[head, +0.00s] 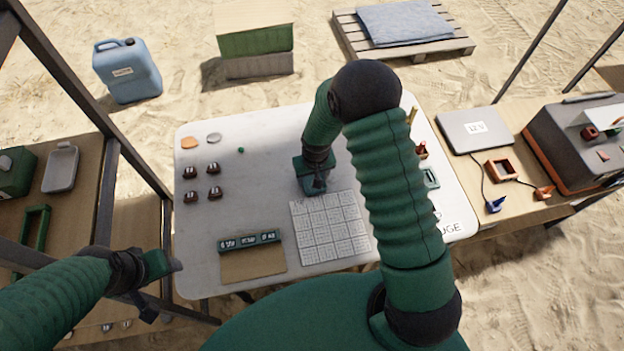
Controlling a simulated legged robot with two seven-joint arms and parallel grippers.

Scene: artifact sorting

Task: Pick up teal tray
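A small teal tray-like piece (431,178) lies near the right edge of the white table, partly beside my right arm; I cannot tell for sure that it is the teal tray. My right gripper (318,184) points down over the middle of the table, just behind the white grid sheet. A teal-green block shape surrounds its fingers; I cannot tell whether this is part of the gripper or a thing in it. My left gripper (166,290) is off the table's front left side, with its fingers apart and nothing visible between them.
The white table (255,185) holds several small dark red pieces (203,182), a grid sheet (329,228) and a labelled dark green strip (249,241) on a brown board. A side table (470,165) stands right, a shelf (75,185) left. My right arm hides part of the table's right side.

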